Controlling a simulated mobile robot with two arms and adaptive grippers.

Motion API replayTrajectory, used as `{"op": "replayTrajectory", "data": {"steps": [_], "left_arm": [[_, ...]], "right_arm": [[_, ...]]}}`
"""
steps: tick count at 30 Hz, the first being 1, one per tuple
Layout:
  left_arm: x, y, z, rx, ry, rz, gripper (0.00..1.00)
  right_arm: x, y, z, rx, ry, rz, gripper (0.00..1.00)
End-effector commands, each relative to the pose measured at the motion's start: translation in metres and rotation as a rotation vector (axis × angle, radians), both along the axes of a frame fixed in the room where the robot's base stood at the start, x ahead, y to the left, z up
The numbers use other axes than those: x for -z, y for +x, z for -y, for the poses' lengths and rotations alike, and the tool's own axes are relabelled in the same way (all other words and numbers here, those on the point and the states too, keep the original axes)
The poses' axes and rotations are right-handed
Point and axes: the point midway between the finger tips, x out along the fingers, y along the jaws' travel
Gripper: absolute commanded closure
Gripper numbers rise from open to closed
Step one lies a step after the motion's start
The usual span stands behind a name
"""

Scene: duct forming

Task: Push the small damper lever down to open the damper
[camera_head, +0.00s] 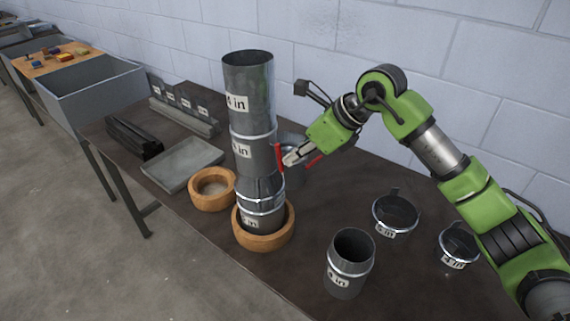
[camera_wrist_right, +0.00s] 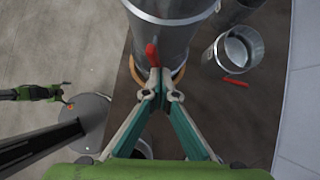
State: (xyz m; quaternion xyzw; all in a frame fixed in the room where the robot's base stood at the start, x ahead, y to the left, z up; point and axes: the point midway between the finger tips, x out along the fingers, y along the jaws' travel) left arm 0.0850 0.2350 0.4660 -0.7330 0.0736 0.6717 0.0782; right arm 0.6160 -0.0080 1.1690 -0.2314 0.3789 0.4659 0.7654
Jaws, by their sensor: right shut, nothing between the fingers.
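A tall grey metal duct stack (camera_head: 250,95) stands upright in a wooden ring (camera_head: 262,240). A small red damper lever (camera_head: 280,157) sticks out from its right side at mid-height and points up and down in the head view. In the wrist view the red lever (camera_wrist_right: 151,55) stands just ahead of the fingertips, against the duct. My right gripper (camera_head: 287,161) is shut and empty, with its tips at the lever; the wrist view shows the closed tips (camera_wrist_right: 158,80) touching or nearly touching it. My left gripper is absent from the head view; a small green arm shows at the wrist view's left.
Another duct (camera_head: 293,172) with its own red lever (camera_head: 313,161) stands behind my right gripper. A loose duct piece (camera_head: 349,265) and two capped pieces (camera_head: 396,214) (camera_head: 459,246) stand at the right. An empty wooden ring (camera_head: 212,190) and a grey tray (camera_head: 183,163) lie left.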

Motion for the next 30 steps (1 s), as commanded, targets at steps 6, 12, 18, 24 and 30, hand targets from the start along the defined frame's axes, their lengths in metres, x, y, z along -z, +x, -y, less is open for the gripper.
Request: {"op": "replayTrajectory", "data": {"steps": [6, 12, 18, 24, 30], "left_arm": [[0.0, 0.0, 0.0, 0.0, 0.0, 0.0, 0.14], [0.002, 0.001, 0.0, 0.0, 0.0, 0.001, 0.14], [0.008, 0.003, 0.0, 0.0, 0.0, 0.004, 0.14], [0.007, 0.005, 0.0, 0.0, 0.0, 0.006, 0.14], [0.007, 0.005, -0.001, 0.0, 0.0, 0.007, 0.14]], "right_arm": [[0.0, 0.0, 0.0, -0.001, 0.0, -0.001, 1.0], [-0.001, -0.002, 0.004, 0.0, 0.0, 0.0, 1.0], [-0.007, -0.012, 0.025, 0.002, -0.001, 0.0, 1.0], [-0.01, -0.014, 0.027, 0.0, 0.001, -0.001, 1.0], [-0.014, -0.015, 0.03, 0.0, 0.001, 0.0, 1.0]]}}
